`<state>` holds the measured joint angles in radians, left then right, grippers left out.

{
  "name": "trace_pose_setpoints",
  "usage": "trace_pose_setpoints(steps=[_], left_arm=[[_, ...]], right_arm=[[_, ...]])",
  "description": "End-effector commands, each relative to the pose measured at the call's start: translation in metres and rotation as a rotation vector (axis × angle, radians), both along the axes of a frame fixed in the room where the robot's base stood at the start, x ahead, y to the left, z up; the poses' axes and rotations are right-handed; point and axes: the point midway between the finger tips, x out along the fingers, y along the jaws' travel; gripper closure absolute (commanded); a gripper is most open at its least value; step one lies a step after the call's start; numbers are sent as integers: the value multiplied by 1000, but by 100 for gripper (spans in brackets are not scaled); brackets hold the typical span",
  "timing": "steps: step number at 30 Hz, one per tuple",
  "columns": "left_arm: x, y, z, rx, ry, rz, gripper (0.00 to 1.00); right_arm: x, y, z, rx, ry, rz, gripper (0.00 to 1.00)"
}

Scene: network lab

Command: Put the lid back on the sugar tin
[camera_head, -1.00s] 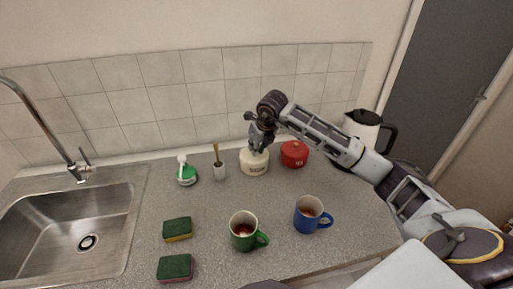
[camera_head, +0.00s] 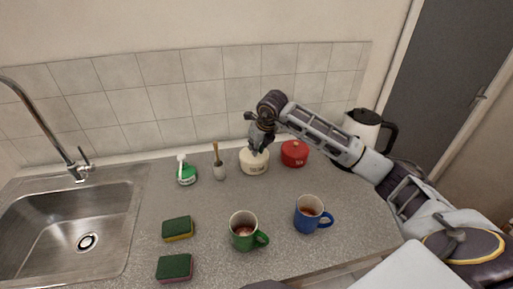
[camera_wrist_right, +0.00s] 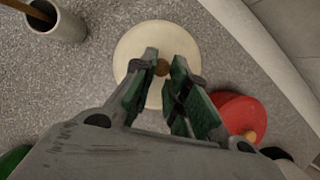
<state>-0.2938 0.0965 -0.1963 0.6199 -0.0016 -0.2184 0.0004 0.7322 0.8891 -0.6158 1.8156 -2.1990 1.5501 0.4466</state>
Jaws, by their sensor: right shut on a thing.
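The cream tin (camera_head: 254,167) stands upright near the back wall, with dark lettering on its front too small to read surely. A round cream lid (camera_wrist_right: 133,48) with a small brown knob (camera_wrist_right: 162,68) shows from above in the right wrist view and hides the tin's mouth. My right gripper (camera_head: 258,149) reaches down over the tin. Its green-padded fingers (camera_wrist_right: 163,72) are shut on the lid's knob. The lid is at the tin's top; I cannot tell whether it is fully seated. My left gripper is not in view.
A red lidded tin (camera_head: 294,155) stands close right of the cream tin. A brush holder (camera_head: 219,172) and soap bottle (camera_head: 187,175) stand left. A green mug (camera_head: 243,236), blue mug (camera_head: 307,222) and two sponges (camera_head: 176,228) are in front. A kettle (camera_head: 361,128) is behind my right arm.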

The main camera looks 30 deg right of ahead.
Motion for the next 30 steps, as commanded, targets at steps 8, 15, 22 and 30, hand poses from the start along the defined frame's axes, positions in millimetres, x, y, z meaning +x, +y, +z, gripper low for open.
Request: trace_pose_setpoints(steps=[8, 15, 22, 30], left_arm=[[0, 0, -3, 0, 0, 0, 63], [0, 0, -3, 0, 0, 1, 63], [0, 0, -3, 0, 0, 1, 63], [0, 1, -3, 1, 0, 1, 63]], right_arm=[[0, 0, 0, 0, 0, 0, 100], [0, 0, 0, 0, 0, 0, 100], [0, 0, 0, 0, 0, 0, 80], [0, 0, 0, 0, 0, 0, 60]])
